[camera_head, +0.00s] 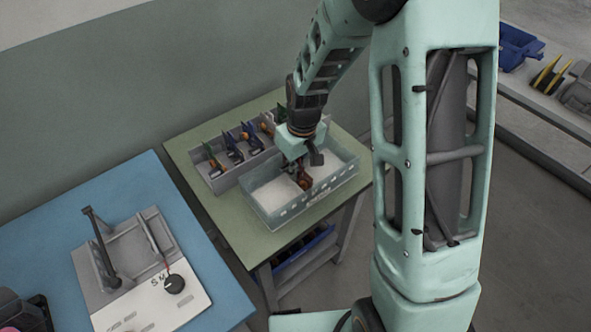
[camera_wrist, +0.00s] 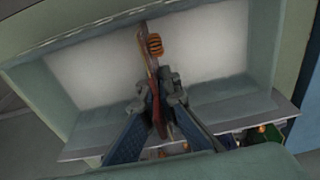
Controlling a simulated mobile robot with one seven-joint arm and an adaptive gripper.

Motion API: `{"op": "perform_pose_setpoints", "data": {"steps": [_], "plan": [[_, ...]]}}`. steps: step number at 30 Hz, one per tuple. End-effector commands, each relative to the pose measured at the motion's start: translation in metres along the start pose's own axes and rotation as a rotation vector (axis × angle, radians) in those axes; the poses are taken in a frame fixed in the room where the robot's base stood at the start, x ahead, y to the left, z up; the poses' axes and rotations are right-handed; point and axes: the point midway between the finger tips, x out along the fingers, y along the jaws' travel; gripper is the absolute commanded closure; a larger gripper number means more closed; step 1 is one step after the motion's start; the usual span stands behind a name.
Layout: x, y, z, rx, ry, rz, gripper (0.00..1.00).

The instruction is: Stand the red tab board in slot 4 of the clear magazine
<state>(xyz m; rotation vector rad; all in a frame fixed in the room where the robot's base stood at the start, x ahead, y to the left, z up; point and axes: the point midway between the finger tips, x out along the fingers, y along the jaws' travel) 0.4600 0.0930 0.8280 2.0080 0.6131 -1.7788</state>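The clear magazine (camera_head: 268,222) is a see-through teal-tinted box with a white floor and pale marks along its front wall. It stands on the green table, and its wall also shows in the wrist view (camera_wrist: 40,85). My gripper (camera_head: 303,170) points down into the box near its middle. In the wrist view my gripper (camera_wrist: 158,105) has its fingers closed on the thin red tab board (camera_wrist: 146,62), seen nearly edge-on, with an orange coil on it. The board also shows in the head view (camera_head: 305,184), upright inside the box outline. Its lower edge and the slot numbers cannot be made out.
A grey rack (camera_head: 228,181) with several boards with green, blue and orange parts stands right behind the box. A blue table (camera_head: 205,262) at left holds a grey fixture (camera_head: 98,283) and a black round item (camera_head: 174,284). A blue bin (camera_head: 300,254) sits under the green table.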

Motion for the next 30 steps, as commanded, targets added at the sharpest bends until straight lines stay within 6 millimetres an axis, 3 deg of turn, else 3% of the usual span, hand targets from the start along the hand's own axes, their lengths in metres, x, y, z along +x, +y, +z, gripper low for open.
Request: {"op": "perform_pose_setpoints", "data": {"steps": [8,14,20,24,30], "plan": [[0.0015,0.0001,0.0002,0.000,0.000,0.000,1.00],[0.0015,0.0000,0.0002,0.000,0.000,0.000,0.76],[0.0015,0.0000,0.0003,0.000,0.000,0.000,0.75],[0.0016,0.0000,0.0004,0.000,0.000,0.000,0.61],[0.0016,0.0000,0.0004,0.000,0.000,0.000,0.61]]}}
